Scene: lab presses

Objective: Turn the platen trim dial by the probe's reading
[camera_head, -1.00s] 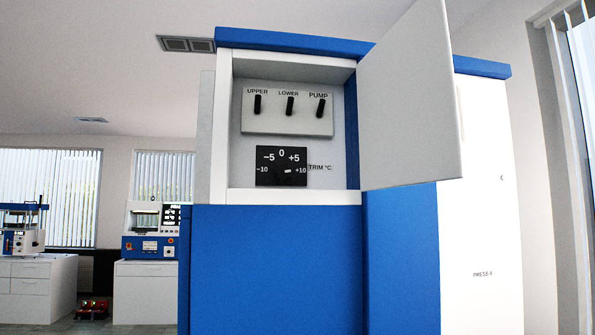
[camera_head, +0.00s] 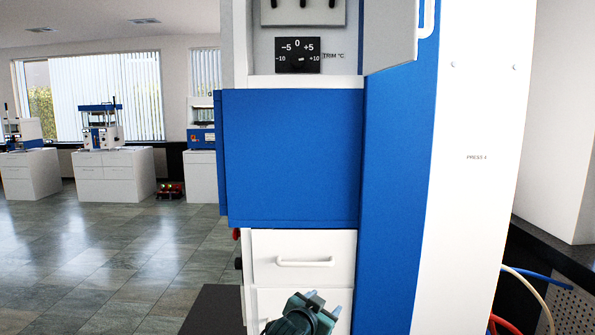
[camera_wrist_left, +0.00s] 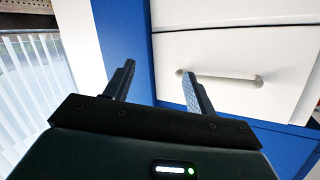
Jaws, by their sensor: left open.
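The platen trim dial sits on a black TRIM °C panel (camera_head: 312,47) in the open compartment of the press, at the top of the head view. Its scale reads -10, -5, 0, +5 and +10. The dark dial (camera_head: 297,66) hardly stands out from the panel; a small pale mark shows on it, but its setting is too small to read. My left gripper (camera_head: 323,302) is open and empty, well below the dial, in front of the white drawers. In the left wrist view its two fingers (camera_wrist_left: 157,72) are apart with nothing between them. I see no probe or reading. My right gripper is out of view.
The compartment door (camera_head: 392,35) stands open to the right of the dial. Below are the blue press front (camera_head: 290,155) and a white drawer (camera_head: 303,262) with a bar handle. Hoses (camera_head: 530,290) lie at the lower right.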

